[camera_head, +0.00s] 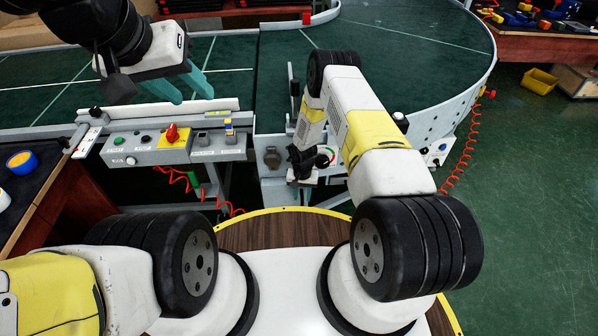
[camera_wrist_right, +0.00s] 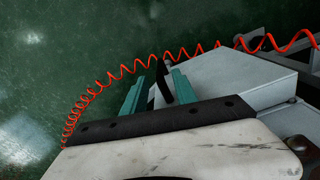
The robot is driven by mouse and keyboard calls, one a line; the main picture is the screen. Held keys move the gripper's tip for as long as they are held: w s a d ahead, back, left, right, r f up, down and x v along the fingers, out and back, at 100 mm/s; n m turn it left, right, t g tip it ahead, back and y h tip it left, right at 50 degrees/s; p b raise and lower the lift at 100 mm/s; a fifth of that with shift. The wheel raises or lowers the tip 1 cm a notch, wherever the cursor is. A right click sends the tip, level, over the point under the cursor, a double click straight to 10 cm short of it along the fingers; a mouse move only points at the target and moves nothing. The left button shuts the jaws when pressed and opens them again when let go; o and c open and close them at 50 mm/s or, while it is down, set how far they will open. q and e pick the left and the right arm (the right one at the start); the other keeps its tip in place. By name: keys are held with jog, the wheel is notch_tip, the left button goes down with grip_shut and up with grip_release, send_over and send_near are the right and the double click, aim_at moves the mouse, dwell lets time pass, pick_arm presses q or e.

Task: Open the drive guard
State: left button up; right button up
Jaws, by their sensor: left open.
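In the right wrist view a pale grey box-shaped housing (camera_wrist_right: 235,78), probably the drive guard, lies just beyond my right gripper (camera_wrist_right: 157,82). The gripper's two teal fingers stand apart. A dark upright strip, perhaps a handle (camera_wrist_right: 163,88), shows between them; I cannot tell whether the fingers touch it. My left gripper (camera_head: 193,97) is open and empty above the conveyor edge, behind the control panel.
A control panel (camera_head: 175,148) with a red knob and buttons is on the conveyor front. The green belt (camera_head: 385,50) curves away to the right. A coiled red hose (camera_wrist_right: 115,72) runs beside the housing. A dark table (camera_head: 45,190) stands at left; open floor lies at right.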

jog(key=shift+f, duration=2.15)
grip_shut()
jog(key=shift+d, duration=0.15)
